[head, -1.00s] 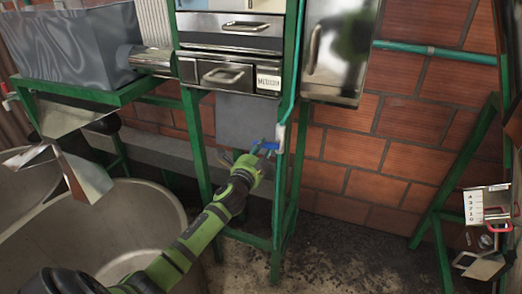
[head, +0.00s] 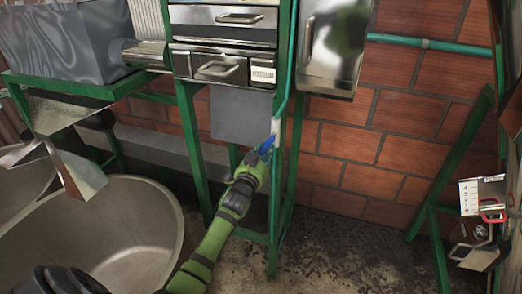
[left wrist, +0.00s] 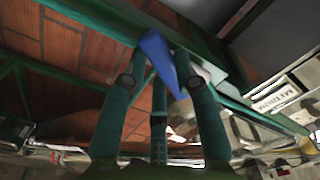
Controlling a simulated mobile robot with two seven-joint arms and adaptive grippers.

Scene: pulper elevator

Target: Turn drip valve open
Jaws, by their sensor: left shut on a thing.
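The drip valve's blue handle (head: 267,145) sits low on the white valve body (head: 276,128), at the end of a thin teal pipe on the green frame's right leg. My left gripper (head: 257,157) is at the handle and hides part of it. In the left wrist view the blue handle (left wrist: 164,62) stands up between the fingers of my left gripper (left wrist: 163,75), which are shut on it. In the head view the handle is tilted, its lower end toward the left.
A green frame (head: 187,130) carries metal drawers (head: 220,68) above the handle. A large round tank (head: 130,220) stands at left. A brick wall (head: 350,140) is behind. A clipboard-like panel (head: 470,195) hangs at right. The floor right of the frame is clear.

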